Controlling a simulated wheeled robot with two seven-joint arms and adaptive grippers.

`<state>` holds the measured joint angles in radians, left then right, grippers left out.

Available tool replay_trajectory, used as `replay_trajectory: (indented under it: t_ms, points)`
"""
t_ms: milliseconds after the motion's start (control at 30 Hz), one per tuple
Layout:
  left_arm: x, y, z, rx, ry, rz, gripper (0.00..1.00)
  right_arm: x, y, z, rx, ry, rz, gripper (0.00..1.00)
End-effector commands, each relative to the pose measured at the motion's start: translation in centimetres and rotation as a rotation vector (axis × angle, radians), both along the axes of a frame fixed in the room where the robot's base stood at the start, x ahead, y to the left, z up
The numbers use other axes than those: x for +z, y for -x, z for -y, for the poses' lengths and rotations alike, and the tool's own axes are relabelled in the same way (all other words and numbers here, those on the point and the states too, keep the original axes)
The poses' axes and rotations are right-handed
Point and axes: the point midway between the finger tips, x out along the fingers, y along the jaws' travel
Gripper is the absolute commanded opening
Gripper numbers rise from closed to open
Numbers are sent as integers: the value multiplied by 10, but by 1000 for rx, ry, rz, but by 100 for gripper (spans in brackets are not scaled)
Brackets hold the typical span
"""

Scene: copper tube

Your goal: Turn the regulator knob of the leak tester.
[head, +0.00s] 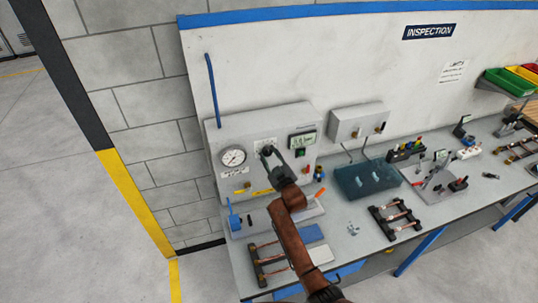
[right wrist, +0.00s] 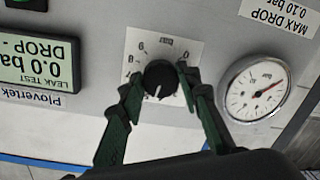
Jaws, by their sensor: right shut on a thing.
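The leak tester (head: 223,126) is a grey panel box against the wall at the back left of the bench. Its black regulator knob (right wrist: 160,79) sits on a white scale plate in the right wrist view, with a white pointer line. My right gripper (head: 268,151) reaches the panel front between the gauge and the display. In the right wrist view its green fingers (right wrist: 161,77) stand on both sides of the knob, shut on it. In the head view the gripper hides the knob. My left gripper is not in view.
A round gauge (head: 233,157) is left of the gripper, a green display (head: 302,140) right of it. Below are a blue-handled fixture (head: 233,219) and a rack of copper tubes (head: 268,262).

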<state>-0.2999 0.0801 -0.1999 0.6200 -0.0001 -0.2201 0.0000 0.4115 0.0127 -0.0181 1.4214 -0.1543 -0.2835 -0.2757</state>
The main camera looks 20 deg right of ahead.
Motion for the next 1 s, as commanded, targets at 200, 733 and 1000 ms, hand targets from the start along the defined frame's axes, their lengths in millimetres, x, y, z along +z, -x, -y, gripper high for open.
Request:
replay_trajectory:
  t_ms: [200, 733, 1000]
  points:
    - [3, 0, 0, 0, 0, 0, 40, -3, 1, 0, -1, -206, -11, 7]
    - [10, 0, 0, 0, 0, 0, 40, -4, 1, -1, -1, -709, -29, 7]
    - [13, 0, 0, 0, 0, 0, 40, -4, 1, -1, -1, -932, -37, 7]
